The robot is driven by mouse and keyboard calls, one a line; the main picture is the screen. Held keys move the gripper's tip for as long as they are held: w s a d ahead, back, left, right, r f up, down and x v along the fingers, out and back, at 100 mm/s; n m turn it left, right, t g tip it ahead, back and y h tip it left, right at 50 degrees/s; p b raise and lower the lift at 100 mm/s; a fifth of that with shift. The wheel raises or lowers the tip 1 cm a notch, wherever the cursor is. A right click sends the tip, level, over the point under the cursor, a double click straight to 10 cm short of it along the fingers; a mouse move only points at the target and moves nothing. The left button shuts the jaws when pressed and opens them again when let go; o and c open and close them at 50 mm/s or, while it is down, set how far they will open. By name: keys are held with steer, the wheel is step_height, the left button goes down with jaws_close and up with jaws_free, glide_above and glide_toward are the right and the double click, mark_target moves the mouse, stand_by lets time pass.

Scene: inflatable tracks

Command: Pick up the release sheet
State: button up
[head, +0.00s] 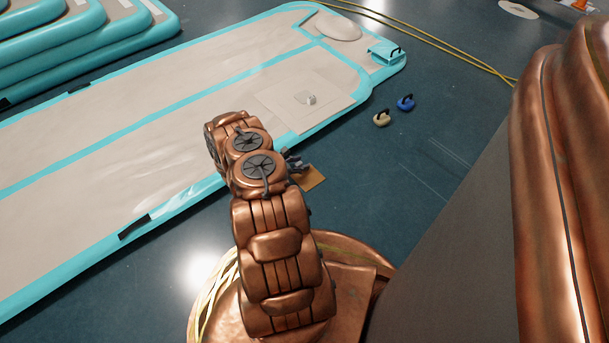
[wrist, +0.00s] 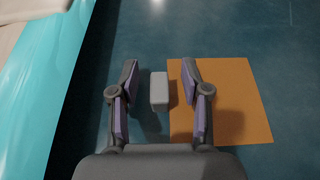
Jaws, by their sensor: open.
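A flat orange square sheet (wrist: 238,100) lies on the dark floor in the wrist view. It also shows in the head view (head: 313,179), partly hidden behind my gripper (head: 298,162). A small pale grey block (wrist: 158,90) stands at the sheet's left edge. I cannot tell whether it is fixed to the sheet. My gripper (wrist: 159,64) is open, one finger on each side of the block in the picture, with gaps on both sides. The right finger overlaps the sheet. I cannot tell which sheet is the release sheet: a beige square sheet (head: 290,97) with a small pale block (head: 311,99) lies on the inflatable track.
The teal-edged inflatable track (head: 110,150) lies left of my gripper, its edge (wrist: 50,70) close in the wrist view. A tan weight (head: 381,118) and a blue weight (head: 405,103) stand on the floor. Yellow hoses (head: 440,48) run behind. Floor to the right is clear.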

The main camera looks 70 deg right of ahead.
steer(key=shift+c, duration=0.2)
jaws_close()
steer(key=shift+r, duration=0.1)
